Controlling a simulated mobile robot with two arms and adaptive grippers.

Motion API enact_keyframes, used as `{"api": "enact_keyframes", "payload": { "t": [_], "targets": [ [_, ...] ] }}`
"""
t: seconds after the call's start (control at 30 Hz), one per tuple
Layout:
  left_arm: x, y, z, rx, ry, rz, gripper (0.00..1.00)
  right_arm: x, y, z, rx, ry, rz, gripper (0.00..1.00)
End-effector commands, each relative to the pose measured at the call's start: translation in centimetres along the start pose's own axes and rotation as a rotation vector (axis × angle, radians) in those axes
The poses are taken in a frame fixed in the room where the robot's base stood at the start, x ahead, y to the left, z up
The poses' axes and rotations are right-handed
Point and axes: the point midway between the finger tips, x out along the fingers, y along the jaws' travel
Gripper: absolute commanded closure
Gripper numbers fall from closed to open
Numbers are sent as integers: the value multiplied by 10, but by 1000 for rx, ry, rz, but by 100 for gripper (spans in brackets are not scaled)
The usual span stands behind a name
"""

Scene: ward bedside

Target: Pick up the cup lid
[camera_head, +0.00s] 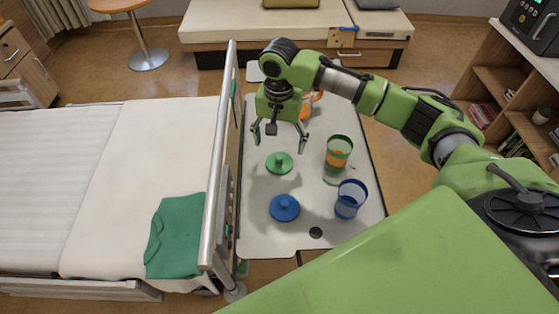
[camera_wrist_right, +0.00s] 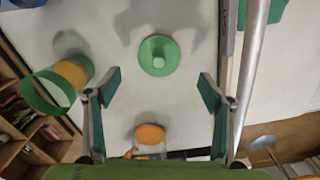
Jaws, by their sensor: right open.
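A green cup lid (camera_head: 279,163) with a round knob lies on the bedside table (camera_head: 262,228). It also shows in the right wrist view (camera_wrist_right: 158,56), ahead of the fingers. A blue lid (camera_head: 285,207) lies nearer to me. A green-rimmed cup with orange contents (camera_head: 339,152) and a blue cup (camera_head: 350,199) stand to the right of the lids. My right gripper (camera_head: 280,138) is open and empty, pointing down above the table, just beyond the green lid in the head view. It is apart from the lid. My left gripper is not in view.
An orange item (camera_wrist_right: 150,134) stands behind my right gripper, partly hidden in the head view. The bed (camera_head: 130,180) with a rail and a folded green cloth (camera_head: 176,236) borders the table on the left. A shelf (camera_head: 500,85) stands at the right.

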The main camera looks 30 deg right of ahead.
Motion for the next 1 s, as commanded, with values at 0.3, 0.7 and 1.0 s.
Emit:
{"api": "enact_keyframes", "payload": {
  "t": [0.3,0.7,1.0],
  "targets": [
    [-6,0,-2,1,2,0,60,27,2,4,-1,-1,3,26],
    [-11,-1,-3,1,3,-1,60,65,3,6,-1,1,0,26],
    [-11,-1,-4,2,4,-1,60,65,3,6,-1,1,0,56]
  ]
}}
